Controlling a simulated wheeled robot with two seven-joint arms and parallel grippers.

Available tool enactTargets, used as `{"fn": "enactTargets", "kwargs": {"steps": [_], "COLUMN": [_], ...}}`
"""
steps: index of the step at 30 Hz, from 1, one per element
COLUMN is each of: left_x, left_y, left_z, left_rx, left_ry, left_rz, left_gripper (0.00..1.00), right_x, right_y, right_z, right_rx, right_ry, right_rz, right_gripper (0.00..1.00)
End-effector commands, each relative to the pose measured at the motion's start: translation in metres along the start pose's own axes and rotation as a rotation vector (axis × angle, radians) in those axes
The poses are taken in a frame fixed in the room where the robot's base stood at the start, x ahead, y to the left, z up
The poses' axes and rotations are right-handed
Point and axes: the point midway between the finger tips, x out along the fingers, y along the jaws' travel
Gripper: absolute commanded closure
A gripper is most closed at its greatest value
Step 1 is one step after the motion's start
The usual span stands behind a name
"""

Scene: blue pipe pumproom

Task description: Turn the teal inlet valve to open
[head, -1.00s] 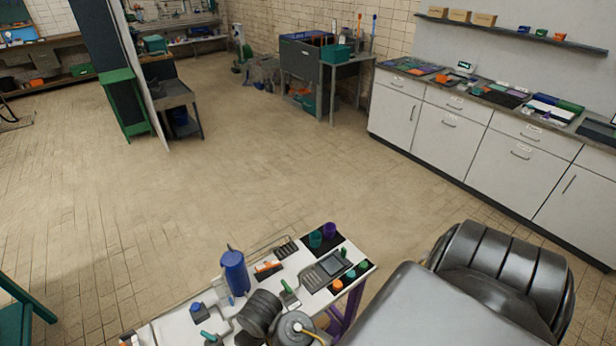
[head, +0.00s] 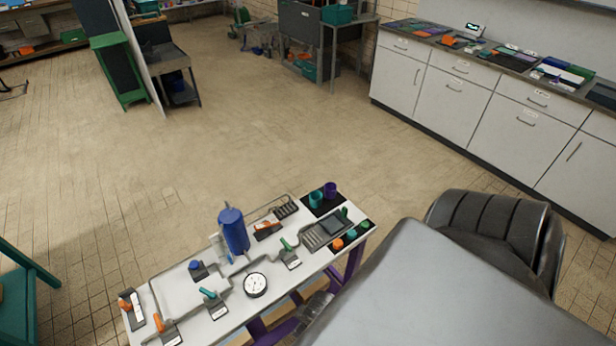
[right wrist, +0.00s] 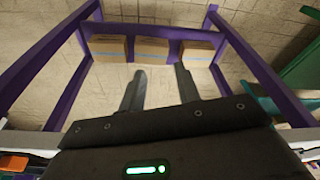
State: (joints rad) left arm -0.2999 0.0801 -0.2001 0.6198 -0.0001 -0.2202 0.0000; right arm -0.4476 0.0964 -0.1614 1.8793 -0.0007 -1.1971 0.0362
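A teal lever handle (head: 207,293) sits on a grey labelled plate on the white bench (head: 178,278), left of the round gauge. Other levers on the bench are green (head: 286,243) and orange (head: 158,322). I cannot read the labels. My right gripper shows in the right wrist view (right wrist: 158,82), open and empty, its two fingers apart. It is low by the bench's purple frame, clear of the teal lever. In the head view, my right arm covers the lower right. My left gripper is not in view.
A blue tank (head: 233,231) and a white gauge (head: 256,284) stand up among grey pipes. Teal (head: 315,200) and purple (head: 330,190) cups are at the far right end. Cardboard boxes (right wrist: 148,49) sit between purple legs (right wrist: 58,65). Open tiled floor lies beyond.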

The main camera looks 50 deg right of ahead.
Motion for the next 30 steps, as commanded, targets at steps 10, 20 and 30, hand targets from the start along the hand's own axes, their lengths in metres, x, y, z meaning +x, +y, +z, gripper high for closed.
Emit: {"fn": "enactTargets", "kwargs": {"steps": [10,20,30], "left_x": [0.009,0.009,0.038], "left_y": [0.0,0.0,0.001], "left_z": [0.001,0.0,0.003], "left_rx": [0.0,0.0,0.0], "left_ry": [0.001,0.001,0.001], "left_rz": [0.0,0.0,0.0], "left_gripper": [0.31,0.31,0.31], "right_x": [0.029,0.03,0.143], "right_y": [0.0,0.0,-0.001], "right_z": [0.011,0.011,0.079], "right_rx": [-0.005,-0.005,-0.022], "right_ry": [-0.006,-0.007,-0.057], "right_rz": [0.0,0.0,-0.002], "right_gripper": [0.67,0.67,0.67]}}
